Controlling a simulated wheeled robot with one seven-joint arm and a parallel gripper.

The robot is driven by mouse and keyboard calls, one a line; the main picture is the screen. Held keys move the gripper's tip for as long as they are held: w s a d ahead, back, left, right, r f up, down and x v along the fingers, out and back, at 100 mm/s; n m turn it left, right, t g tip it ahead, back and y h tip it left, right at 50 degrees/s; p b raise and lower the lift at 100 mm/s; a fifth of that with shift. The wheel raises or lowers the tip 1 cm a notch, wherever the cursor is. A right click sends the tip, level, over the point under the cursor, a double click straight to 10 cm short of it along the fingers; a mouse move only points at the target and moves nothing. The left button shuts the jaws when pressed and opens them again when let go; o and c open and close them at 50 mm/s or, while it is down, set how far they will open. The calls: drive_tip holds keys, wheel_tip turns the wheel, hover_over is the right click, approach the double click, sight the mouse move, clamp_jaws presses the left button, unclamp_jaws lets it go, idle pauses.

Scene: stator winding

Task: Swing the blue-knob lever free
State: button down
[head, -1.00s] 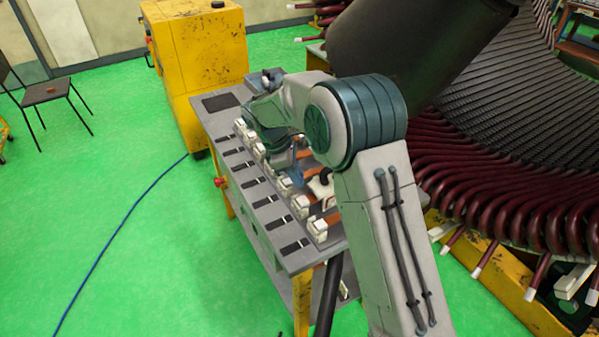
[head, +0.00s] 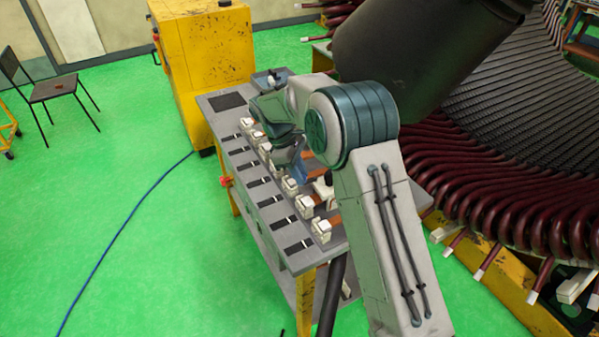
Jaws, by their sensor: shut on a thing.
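My arm reaches over the grey workbench (head: 291,263), with its wrist bent down over the row of white clamp blocks. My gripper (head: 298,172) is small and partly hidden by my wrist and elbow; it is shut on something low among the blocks. A bluish part shows at its tip, but I cannot clearly separate the blue-knob lever from the fingers. A white clamp block (head: 290,187) stands just below the gripper. Other white blocks (head: 320,230) sit nearer along the same row.
A yellow cabinet (head: 205,70) stands behind the bench. The large stator with dark red coil ends (head: 480,210) is close on the right. A red button (head: 226,181) sits on the bench's left side. A blue cable (head: 120,237) crosses the open green floor.

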drive_tip(key=c, duration=1.3)
unclamp_jaws()
drive_tip(key=shift+o, duration=0.2)
drive_tip(key=s+b+v, duration=0.1)
drive_tip(key=v, duration=1.2)
drive_tip(key=shift+w+a+r, duration=0.2)
drive_tip(key=shift+w+r, duration=0.15)
drive_tip(key=shift+w, duration=0.05)
